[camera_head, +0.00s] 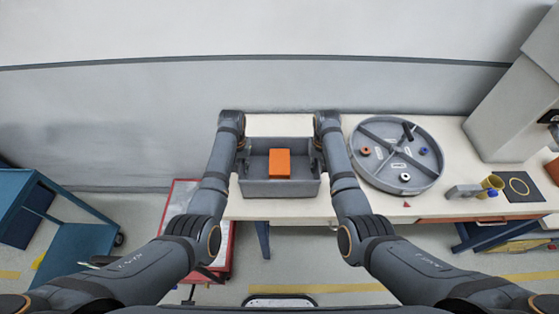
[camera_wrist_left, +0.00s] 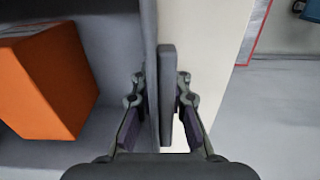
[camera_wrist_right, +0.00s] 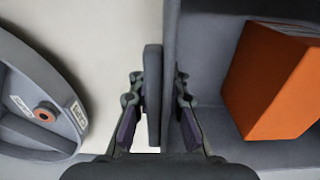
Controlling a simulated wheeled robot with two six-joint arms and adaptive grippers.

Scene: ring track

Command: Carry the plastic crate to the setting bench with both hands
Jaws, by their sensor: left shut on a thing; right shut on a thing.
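The grey plastic crate (camera_head: 280,188) is level over the left end of the pale bench (camera_head: 330,207), left of the round tray. I cannot tell whether its base touches the top. An orange block (camera_head: 279,163) sits inside it. My left gripper (camera_head: 241,146) is shut on the crate's left side; in the left wrist view its fingers (camera_wrist_left: 160,82) flank a grey handle plate (camera_wrist_left: 166,95). My right gripper (camera_head: 318,146) is shut on the right side; in the right wrist view its fingers (camera_wrist_right: 158,82) flank the other handle plate (camera_wrist_right: 153,95).
A round divided grey tray (camera_head: 436,178) with small rings and parts stands close right of the crate. Farther right are a yellow cup (camera_head: 492,183), a dark mat (camera_head: 522,188) and a grey machine column (camera_head: 510,110). A red-framed cart (camera_head: 180,192) and blue cart (camera_head: 75,245) stand left.

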